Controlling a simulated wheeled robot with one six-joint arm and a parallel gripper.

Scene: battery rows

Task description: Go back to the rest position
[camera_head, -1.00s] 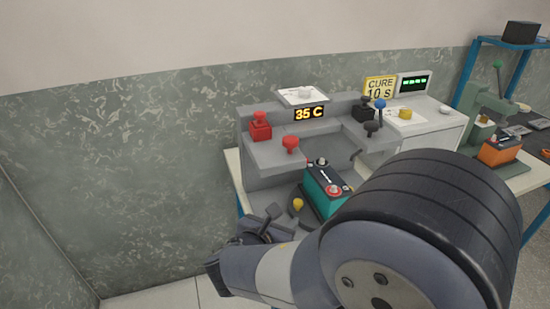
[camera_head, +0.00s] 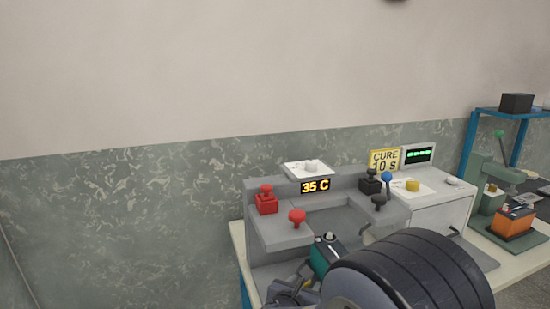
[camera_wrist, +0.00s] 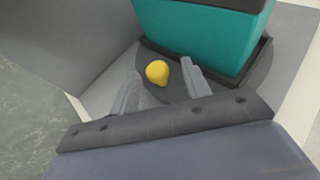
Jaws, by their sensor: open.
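My gripper (camera_wrist: 161,74) is open in the wrist view, its two grey fingers apart with nothing held between them. A yellow knob (camera_wrist: 157,71) shows between and just beyond the fingertips; I cannot tell whether they touch it. A teal battery (camera_wrist: 205,32) stands on a dark round plate (camera_wrist: 260,78) past the knob. In the head view my gripper (camera_head: 290,291) is low in the picture, just left of the teal battery (camera_head: 322,262), which my arm partly hides.
The grey station (camera_head: 270,247) has red knobs, black knobs and a "35 C" display (camera_head: 315,186). A white curing box (camera_head: 437,212) is to its right. An orange battery (camera_head: 513,222) sits by a green press (camera_head: 482,165). The wall side at left is clear.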

